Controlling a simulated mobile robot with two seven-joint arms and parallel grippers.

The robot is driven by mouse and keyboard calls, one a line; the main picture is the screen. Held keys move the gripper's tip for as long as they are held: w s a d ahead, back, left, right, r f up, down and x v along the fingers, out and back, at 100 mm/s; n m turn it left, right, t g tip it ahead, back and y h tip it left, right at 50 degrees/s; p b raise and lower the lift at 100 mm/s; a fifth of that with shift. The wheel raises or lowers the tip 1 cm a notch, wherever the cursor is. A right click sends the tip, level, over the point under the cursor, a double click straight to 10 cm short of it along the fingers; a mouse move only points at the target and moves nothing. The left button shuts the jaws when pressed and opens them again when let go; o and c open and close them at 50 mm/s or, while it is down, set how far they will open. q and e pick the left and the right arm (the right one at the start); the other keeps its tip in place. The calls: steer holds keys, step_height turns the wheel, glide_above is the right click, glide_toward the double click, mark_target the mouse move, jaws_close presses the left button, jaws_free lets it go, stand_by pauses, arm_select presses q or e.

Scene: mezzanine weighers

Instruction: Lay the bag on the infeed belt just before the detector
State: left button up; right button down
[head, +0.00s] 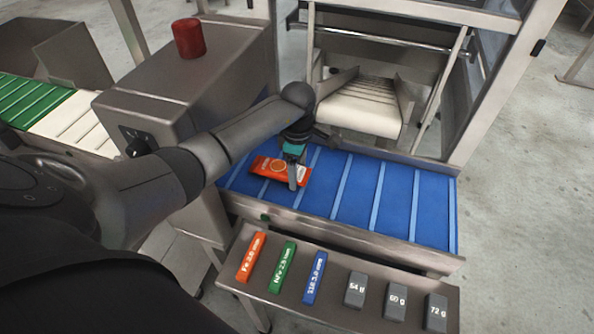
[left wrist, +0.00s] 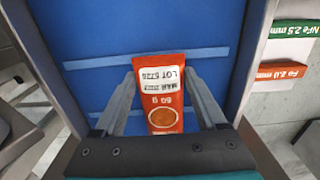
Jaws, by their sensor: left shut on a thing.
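In the left wrist view the bag (left wrist: 163,108) shows between the fingers (left wrist: 160,80). The bag is at the left end of the blue infeed belt (head: 395,197), beside the grey detector housing (head: 170,85). I cannot tell whether it touches the belt. My right gripper is not in view.
A red beacon (head: 189,38) tops the housing. A green and white belt (head: 30,105) lies on its far left side. A metal chute (head: 365,108) stands behind the blue belt. A front shelf (head: 333,295) holds several coloured test sticks and grey weights. The belt's right part is clear.

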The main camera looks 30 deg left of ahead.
arm_select(q)
steer(key=shift+f, duration=0.1)
steer(key=shift+f, duration=0.15)
steer(key=o, duration=1.3)
steer(key=shift+a+r+p, duration=0.1)
steer(key=shift+r+p, duration=0.3)
steer(key=shift+r, duration=0.3)
step_height(320, 180, up, 11)
steer(key=p, duration=0.8)
